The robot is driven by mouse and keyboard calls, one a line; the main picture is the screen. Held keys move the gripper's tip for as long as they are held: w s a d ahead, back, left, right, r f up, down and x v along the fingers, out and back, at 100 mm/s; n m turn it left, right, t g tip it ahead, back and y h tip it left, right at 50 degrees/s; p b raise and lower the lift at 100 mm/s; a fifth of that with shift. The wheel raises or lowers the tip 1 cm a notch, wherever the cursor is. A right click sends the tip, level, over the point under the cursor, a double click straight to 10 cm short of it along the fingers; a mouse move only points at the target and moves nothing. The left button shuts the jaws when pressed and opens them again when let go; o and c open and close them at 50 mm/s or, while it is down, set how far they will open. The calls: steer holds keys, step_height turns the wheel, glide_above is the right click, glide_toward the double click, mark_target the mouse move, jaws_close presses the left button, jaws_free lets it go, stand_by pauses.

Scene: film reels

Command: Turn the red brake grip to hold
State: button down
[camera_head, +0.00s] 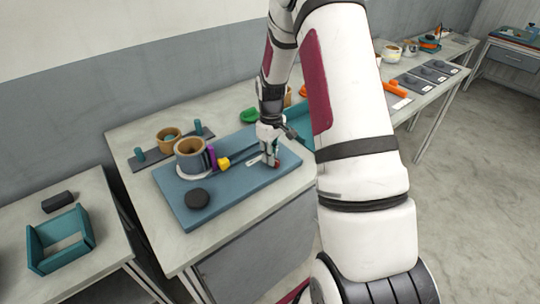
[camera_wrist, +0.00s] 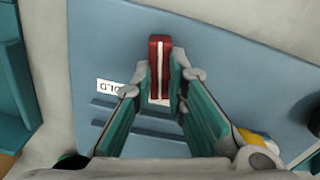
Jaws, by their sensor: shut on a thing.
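The red brake grip (camera_wrist: 159,50) is a small bar with a white stripe along its top. It stands near the edge of the blue board (camera_wrist: 230,60). In the wrist view its stripe runs up and down the picture. My gripper (camera_wrist: 160,82) is shut on the grip, with one finger on each side. A white label (camera_wrist: 108,88) with the letters "OLD" showing lies to the left of the grip. Another white patch below the grip is mostly hidden by my fingers. In the head view only a bit of the red grip (camera_head: 277,163) shows beside my gripper (camera_head: 271,162).
On the board stand a grey-and-tan reel (camera_head: 191,155), a purple piece, a yellow knob (camera_head: 223,163) and a black disc (camera_head: 197,198). A teal tray (camera_head: 62,240) is on the left table. My arm hides part of the right side. The board's front right is clear.

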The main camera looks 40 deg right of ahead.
steer(key=m+b, duration=0.1)
steer(key=m, duration=0.5)
steer(key=m+b, duration=0.1)
steer(key=m, duration=0.4)
steer(key=shift+m+b, duration=0.35)
steer(key=shift+m, duration=0.05)
stand_by(0.3)
steer(key=c, duration=1.6)
jaws_free()
steer(key=shift+r, duration=0.1)
step_height(320, 180, up, 12)
